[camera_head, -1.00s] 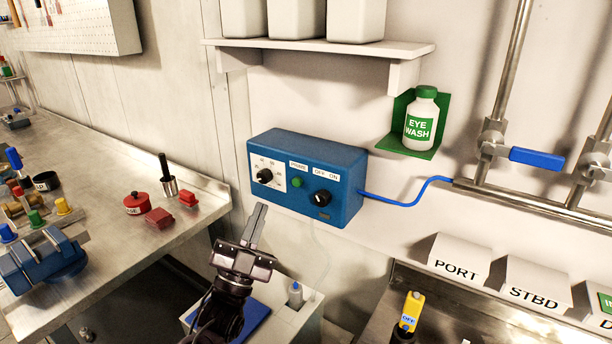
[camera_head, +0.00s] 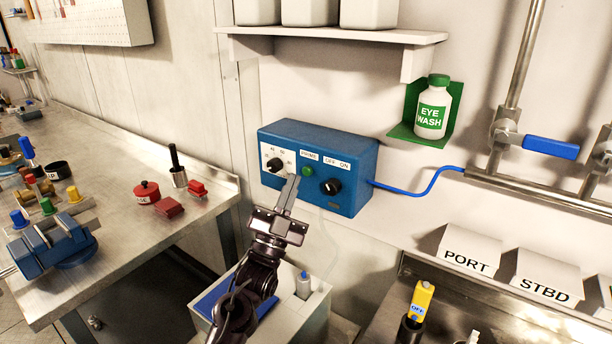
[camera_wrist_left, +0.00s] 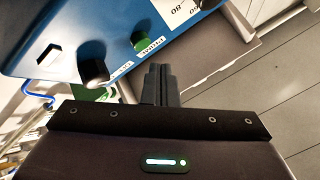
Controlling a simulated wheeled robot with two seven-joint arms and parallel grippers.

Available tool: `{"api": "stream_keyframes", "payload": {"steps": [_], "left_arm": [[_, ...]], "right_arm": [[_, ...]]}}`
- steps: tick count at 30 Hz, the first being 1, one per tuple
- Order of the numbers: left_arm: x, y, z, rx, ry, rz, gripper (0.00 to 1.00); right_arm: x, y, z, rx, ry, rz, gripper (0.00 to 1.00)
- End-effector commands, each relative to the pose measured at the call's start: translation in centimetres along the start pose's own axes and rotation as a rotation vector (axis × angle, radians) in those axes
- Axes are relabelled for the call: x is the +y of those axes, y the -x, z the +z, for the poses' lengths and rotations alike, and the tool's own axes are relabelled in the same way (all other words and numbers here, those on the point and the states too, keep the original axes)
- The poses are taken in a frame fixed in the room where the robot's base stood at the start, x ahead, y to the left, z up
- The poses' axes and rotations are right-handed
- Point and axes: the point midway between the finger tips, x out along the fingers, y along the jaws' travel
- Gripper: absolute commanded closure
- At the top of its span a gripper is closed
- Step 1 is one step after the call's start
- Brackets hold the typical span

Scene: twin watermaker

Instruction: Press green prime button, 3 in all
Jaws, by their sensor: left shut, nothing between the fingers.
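The green prime button (camera_head: 307,171) sits on the front of the blue control box (camera_head: 345,203), under a PRIME label, between a black dial (camera_head: 275,165) and a black OFF/ON knob (camera_head: 331,187). My left gripper (camera_head: 293,178) is shut and empty, its fingertips just lower left of the button. Contact with the box cannot be told. In the left wrist view the green button (camera_wrist_left: 140,39) shows above the shut fingertips (camera_wrist_left: 159,70), with a gap in the picture, and the black knob (camera_wrist_left: 93,68) is to the left. My right gripper is not in view.
A shelf (camera_head: 340,35) with white containers is above the box. An eye wash bottle (camera_head: 433,108) and a blue-handled pipe valve (camera_head: 550,147) are to the right. A metal bench (camera_head: 110,250) with a blue vise and red parts is at left.

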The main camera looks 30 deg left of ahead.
Motion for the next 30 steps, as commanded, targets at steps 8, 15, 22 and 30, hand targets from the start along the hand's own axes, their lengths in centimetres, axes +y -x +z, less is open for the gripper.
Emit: {"api": "stream_keyframes", "payload": {"steps": [8, 15, 22, 30], "left_arm": [[0.53, -0.81, 0.54, 0.000, -0.001, 0.000, 1.00], [0.54, -0.80, 0.54, 0.000, -0.001, 0.001, 1.00], [0.53, -0.79, 0.54, 0.000, -0.001, 0.001, 1.00], [0.53, -0.78, 0.54, 0.000, -0.001, 0.001, 1.00]], "right_arm": [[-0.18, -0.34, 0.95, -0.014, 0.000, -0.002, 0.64], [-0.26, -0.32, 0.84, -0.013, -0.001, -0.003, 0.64], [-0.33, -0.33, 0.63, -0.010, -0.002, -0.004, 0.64], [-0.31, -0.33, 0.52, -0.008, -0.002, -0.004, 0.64]]}}
